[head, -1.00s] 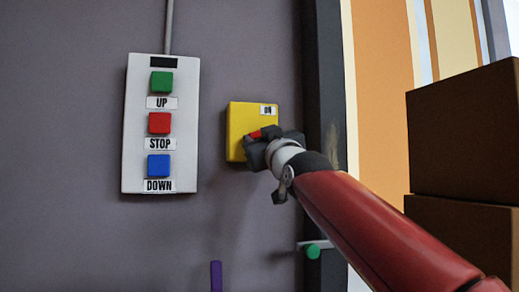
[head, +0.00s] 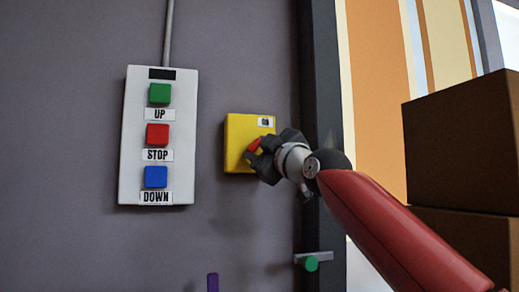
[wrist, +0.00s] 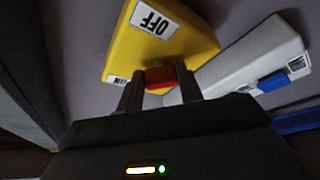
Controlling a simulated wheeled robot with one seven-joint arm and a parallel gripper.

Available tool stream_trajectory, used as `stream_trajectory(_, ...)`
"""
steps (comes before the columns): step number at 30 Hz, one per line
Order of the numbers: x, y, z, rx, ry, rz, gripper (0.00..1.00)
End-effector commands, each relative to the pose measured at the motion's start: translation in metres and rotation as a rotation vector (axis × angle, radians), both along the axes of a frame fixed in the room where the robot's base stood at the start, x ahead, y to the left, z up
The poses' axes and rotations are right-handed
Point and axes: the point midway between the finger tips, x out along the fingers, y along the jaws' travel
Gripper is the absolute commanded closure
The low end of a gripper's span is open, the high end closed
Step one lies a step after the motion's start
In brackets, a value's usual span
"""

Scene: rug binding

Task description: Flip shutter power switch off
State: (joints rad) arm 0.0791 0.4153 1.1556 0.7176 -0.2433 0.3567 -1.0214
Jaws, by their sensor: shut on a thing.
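The shutter power switch is a yellow box (head: 238,135) on the grey wall, right of the button panel. It also shows in the wrist view (wrist: 180,42), with an OFF label and a partly hidden ON label. Its red handle (head: 253,146) shows between my gripper's fingers, also in the wrist view (wrist: 160,77). My gripper (wrist: 161,92) is shut on the red handle. In the head view my gripper (head: 262,155) covers the lower right of the box. The handle's exact angle is hard to tell behind the fingers.
A white panel (head: 129,135) with green, red and blue buttons labelled UP, STOP and DOWN hangs to the left. A dark door post (head: 325,120) stands to the right, with a green knob (head: 311,263) low on it. Stacked brown boxes (head: 465,140) are at far right.

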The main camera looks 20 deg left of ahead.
Motion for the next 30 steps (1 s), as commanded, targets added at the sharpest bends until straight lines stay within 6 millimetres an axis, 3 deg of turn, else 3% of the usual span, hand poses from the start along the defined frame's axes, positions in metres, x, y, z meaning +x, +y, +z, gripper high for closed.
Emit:
stream_trajectory(13,0.0000,-0.0004,0.0005,-0.010,-0.007,-0.001,0.86)
stream_trajectory(14,0.0001,-0.0003,0.0006,-0.010,-0.007,-0.001,0.62)
stream_trajectory(18,0.0001,-0.0002,0.0003,-0.009,-0.007,-0.001,0.44)
stream_trajectory(30,-0.0032,-0.0059,-0.0039,-0.008,-0.007,-0.003,0.42)
